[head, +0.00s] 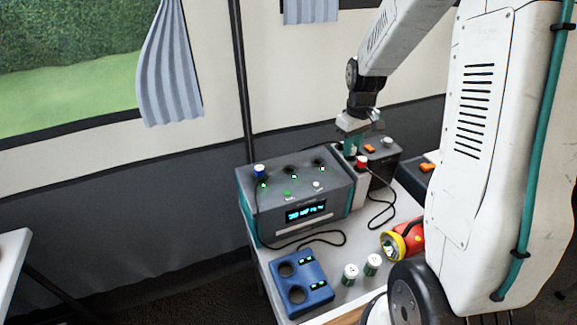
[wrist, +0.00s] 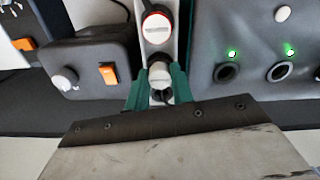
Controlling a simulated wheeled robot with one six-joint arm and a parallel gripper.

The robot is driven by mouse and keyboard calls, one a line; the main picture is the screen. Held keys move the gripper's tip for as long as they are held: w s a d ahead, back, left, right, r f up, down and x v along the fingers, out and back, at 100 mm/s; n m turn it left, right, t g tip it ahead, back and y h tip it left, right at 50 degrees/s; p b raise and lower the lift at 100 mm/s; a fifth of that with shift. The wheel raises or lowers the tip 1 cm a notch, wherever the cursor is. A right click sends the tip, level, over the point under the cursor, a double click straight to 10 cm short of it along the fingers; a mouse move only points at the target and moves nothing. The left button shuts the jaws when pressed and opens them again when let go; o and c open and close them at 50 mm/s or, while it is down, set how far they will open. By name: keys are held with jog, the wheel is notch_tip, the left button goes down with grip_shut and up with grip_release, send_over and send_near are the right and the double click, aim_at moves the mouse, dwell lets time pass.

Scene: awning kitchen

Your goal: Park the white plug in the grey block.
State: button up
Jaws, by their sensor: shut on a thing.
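My gripper (wrist: 160,88) has its green fingers shut on the white plug (wrist: 160,75), seen from above in the wrist view. The narrow light-grey block (wrist: 172,9) lies beneath, with a red-ringed plug (wrist: 156,27) in it just ahead of the white plug. Whether the white plug is seated in the block or held just above it I cannot tell. In the head view my gripper (head: 351,140) is over the far end of the block (head: 359,188), behind the red plug (head: 362,160). The fingers mostly hide the white plug there.
The power station (head: 290,205) stands left of the block, a blue plug (head: 259,170) in its left socket and other sockets empty. A dark box (head: 384,170) stands close on the right. A blue holder (head: 300,286), two small cylinders, loose cords and a red torch (head: 409,235) lie in front.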

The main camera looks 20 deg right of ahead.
jog(key=shift+f, duration=0.15)
jog(key=o, duration=1.3)
jog(key=shift+r, duration=3.55)
